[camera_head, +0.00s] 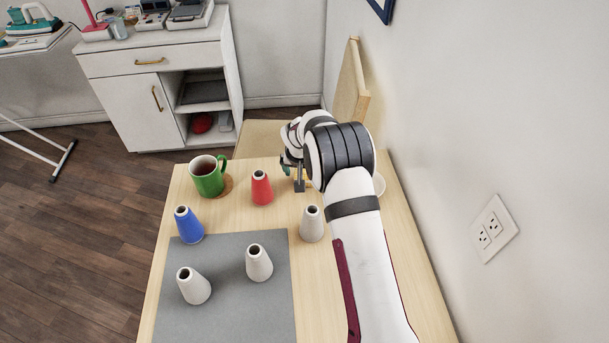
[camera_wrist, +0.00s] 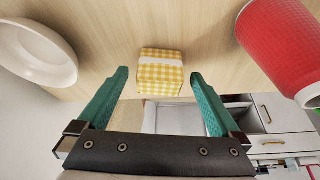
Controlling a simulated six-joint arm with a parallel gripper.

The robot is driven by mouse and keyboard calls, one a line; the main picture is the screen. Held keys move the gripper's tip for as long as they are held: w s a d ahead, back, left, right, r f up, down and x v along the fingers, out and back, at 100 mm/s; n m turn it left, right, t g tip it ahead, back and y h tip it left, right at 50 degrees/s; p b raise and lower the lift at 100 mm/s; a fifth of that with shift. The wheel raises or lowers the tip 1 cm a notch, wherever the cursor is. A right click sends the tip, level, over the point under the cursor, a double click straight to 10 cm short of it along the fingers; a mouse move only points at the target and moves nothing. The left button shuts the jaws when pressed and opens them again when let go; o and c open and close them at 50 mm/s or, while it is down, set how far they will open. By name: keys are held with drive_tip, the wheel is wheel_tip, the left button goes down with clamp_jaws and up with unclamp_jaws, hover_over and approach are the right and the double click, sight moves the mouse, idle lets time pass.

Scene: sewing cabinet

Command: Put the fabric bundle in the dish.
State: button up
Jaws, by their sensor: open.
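The fabric bundle (camera_wrist: 160,72) is a yellow and white checked block with a pale band, lying on the table in the wrist view. In the head view it is mostly hidden behind my arm. My gripper (camera_wrist: 160,78) is open, with its two green fingers apart and the bundle between and just beyond their tips. I cannot tell whether the fingers touch it. The dish (camera_wrist: 40,50) is white and round, at the left of the wrist view. In the head view only its edge (camera_head: 379,185) shows at the right of my arm. The dish looks empty in the visible part.
A red thread cone (camera_head: 262,188) stands close to my gripper, and it looms at the right of the wrist view (camera_wrist: 285,45). A green mug (camera_head: 208,177), a blue cone (camera_head: 188,225) and white cones (camera_head: 312,224) stand nearby. A grey mat (camera_head: 225,310) covers the near left.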

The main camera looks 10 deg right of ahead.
drive_tip(key=shift+x, duration=0.85)
drive_tip(key=c, duration=1.5)
drive_tip(key=shift+r, duration=0.65)
wheel_tip(320, 180, up, 3)
drive_tip(key=shift+r, duration=0.1)
drive_tip(key=s+d+r+n+y, duration=0.1)
drive_tip(key=s+d+r, duration=0.15)
drive_tip(key=d, duration=0.55)
drive_tip(key=s+d+r+n, duration=0.15)
drive_tip(key=d+r, duration=0.25)
drive_tip(key=d, duration=0.4)
drive_tip(key=f, duration=1)
drive_tip(key=shift+s+d, duration=0.1)
drive_tip(key=shift+s, duration=0.15)
